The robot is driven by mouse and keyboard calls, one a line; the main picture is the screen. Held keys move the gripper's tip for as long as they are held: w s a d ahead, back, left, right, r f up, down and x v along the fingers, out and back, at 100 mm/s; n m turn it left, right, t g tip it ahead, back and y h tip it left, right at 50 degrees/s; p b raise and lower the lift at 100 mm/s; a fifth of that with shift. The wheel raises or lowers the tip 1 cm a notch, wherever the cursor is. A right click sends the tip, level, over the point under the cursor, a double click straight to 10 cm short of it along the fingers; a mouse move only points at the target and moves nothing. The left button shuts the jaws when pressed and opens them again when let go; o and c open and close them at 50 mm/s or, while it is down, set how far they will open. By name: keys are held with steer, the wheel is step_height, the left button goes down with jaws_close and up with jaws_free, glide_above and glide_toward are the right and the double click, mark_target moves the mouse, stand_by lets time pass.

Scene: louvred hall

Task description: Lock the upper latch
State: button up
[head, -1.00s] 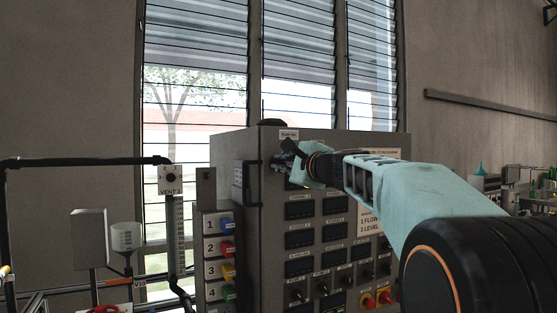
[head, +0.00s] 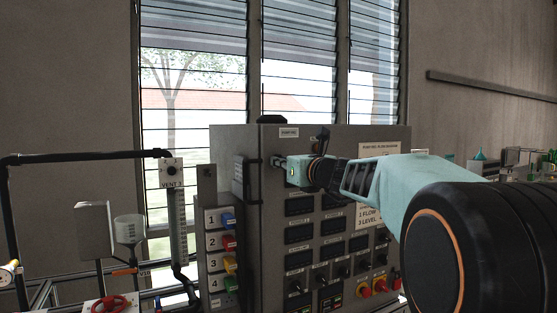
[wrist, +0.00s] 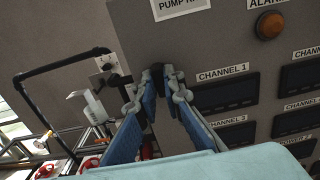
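The grey control cabinet (head: 232,142) stands in front of the window. My gripper (head: 281,163) is at the upper left of its front, just under a small label plate. In the wrist view my gripper (wrist: 154,78) has both fingers on either side of a small dark piece (wrist: 151,84), which may be the upper latch. The fingertips are very close to it. I cannot tell whether they press on it. The latch's shape and position are mostly hidden by the fingers. In the head view my gripper and arm cover this part of the cabinet.
A black handle-like bar (head: 254,188) runs down the cabinet's left side. Numbered coloured switches (head: 229,241) stand left of it. An amber alarm lamp (wrist: 268,25) and channel displays (wrist: 224,95) lie right of the fingers. Pipework (head: 85,157) stands at the left.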

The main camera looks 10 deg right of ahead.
steer(key=o, duration=0.6)
steer(key=shift+c, duration=0.2)
steer(key=b+v, duration=0.1)
steer(key=v, duration=0.6)
steer(key=shift+b, duration=0.3)
steer(key=shift+r, duration=0.15)
